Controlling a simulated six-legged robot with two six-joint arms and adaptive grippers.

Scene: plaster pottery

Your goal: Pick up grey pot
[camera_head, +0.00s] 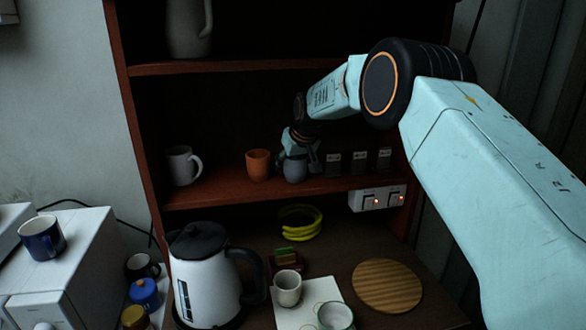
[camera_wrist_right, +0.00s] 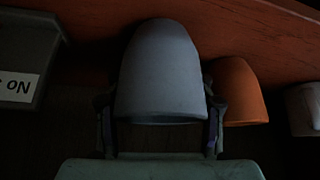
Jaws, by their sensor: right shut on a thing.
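The grey pot (camera_head: 294,168) is on the middle shelf in the head view, just right of an orange cup (camera_head: 258,165). My right gripper (camera_head: 310,160) reaches in from the right and is at the pot. In the right wrist view the grey pot (camera_wrist_right: 160,75) fills the middle, between the two fingers of my right gripper (camera_wrist_right: 160,125), which are shut on it from both sides. The orange cup (camera_wrist_right: 238,92) is close beside one finger there. I cannot tell whether the pot touches the shelf. My left gripper is not in view.
Small dark labelled boxes (camera_head: 358,162) stand right of the pot on the shelf (camera_head: 230,192). A white mug (camera_head: 182,166) stands to the left. Below are a kettle (camera_head: 205,280), cups and a round wooden board (camera_head: 387,286).

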